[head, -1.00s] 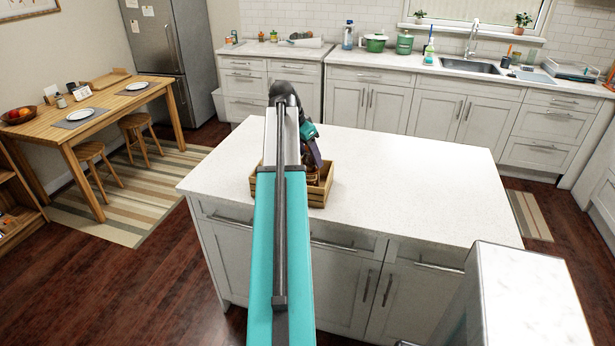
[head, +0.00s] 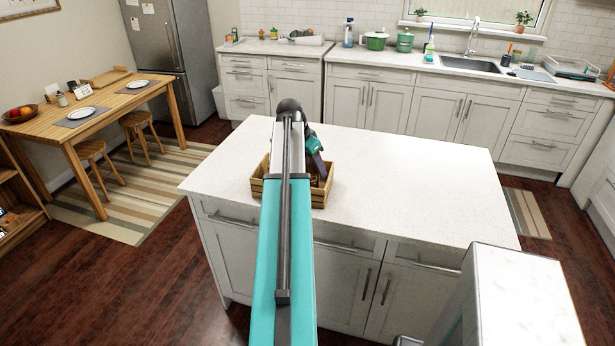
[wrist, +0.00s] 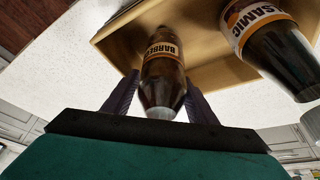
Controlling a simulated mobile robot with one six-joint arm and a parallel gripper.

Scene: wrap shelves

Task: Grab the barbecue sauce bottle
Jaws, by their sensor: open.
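The barbecue sauce bottle (wrist: 162,75) is dark brown with an orange and white label reading "BARBE" and a grey cap. In the wrist view it stands in a wooden crate (wrist: 115,40), between the two open fingers of my gripper (wrist: 161,100). I cannot tell whether either finger touches it. In the head view my gripper (head: 318,160) is over the crate (head: 319,198) on the island, and my arm hides most of the crate's contents.
The white island top (head: 420,180) is clear to the right of the crate.

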